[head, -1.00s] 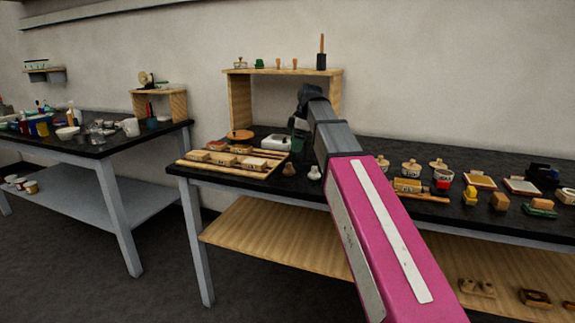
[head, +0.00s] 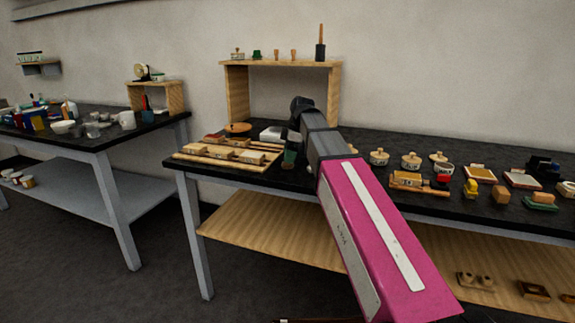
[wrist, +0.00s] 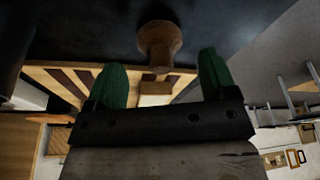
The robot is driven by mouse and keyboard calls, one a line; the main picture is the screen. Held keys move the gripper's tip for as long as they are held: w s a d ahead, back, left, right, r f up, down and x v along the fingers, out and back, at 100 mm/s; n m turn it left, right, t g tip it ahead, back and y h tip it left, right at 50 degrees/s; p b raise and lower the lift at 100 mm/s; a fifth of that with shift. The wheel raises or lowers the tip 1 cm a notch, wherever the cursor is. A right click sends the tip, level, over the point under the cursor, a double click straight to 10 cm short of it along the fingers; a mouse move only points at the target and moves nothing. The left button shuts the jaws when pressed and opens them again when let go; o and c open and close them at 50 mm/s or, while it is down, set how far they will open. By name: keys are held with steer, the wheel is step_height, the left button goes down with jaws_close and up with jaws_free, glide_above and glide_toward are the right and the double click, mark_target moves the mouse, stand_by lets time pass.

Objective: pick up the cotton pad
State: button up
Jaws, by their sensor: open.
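I cannot clearly make out the cotton pad in either view now. My gripper (head: 290,157) is low over the front of the black table, just right of the slatted wooden rack (head: 205,162); its green fingers hide what lies behind. In the wrist view my gripper (wrist: 161,76) is open, with the green fingers apart and nothing clamped between them. A brown, round-topped knob-like piece (wrist: 160,42) stands beyond the fingertips, roughly between them. I cannot tell whether it is the pad.
A wooden shelf (head: 282,63) holding small tools stands behind my gripper. A white box (head: 272,133) and an orange-brown disc (head: 237,128) lie behind the rack. Lidded pots (head: 411,161), blocks and stamps fill the table's right side. Another table (head: 90,150) stands left.

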steer(key=x, duration=0.2)
steer(key=shift+f, duration=0.3)
steer(key=c, duration=1)
steer(key=shift+o, duration=0.2)
steer(key=shift+r, duration=0.45)
step_height(320, 180, up, 4)
steer(key=shift+f, duration=0.2)
steer(key=s+a+r, duration=0.6)
steer(key=s+a, duration=0.2)
steer(key=shift+s+r, duration=0.25)
steer(key=shift+s, duration=0.05)
steer(key=shift+o, duration=0.3)
